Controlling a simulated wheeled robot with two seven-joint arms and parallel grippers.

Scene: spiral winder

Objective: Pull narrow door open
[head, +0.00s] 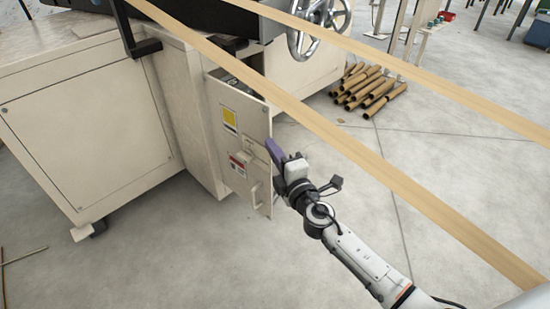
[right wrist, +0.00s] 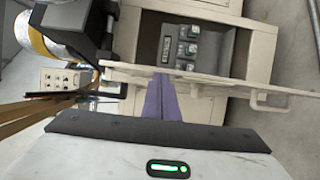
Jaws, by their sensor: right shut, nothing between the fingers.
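The narrow door (head: 240,135) is a cream panel on the winder's cabinet, with a yellow label, a red-and-white label and a small bar handle (head: 257,192). It stands partly open, with a dark gap along its top. My right gripper (head: 273,150) has purple fingers, shut and empty, at the door's right edge, above the handle. In the right wrist view the fingers (right wrist: 162,98) overlap the door (right wrist: 225,84), seen nearly edge-on; I cannot tell whether they touch it. The handle (right wrist: 270,104) is to their right. My left gripper is not in view.
Cabinet components (right wrist: 188,42) show behind the door. A wider closed panel (head: 85,130) is to its left. Cardboard tubes (head: 368,90) lie behind. The floor before the door is clear.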

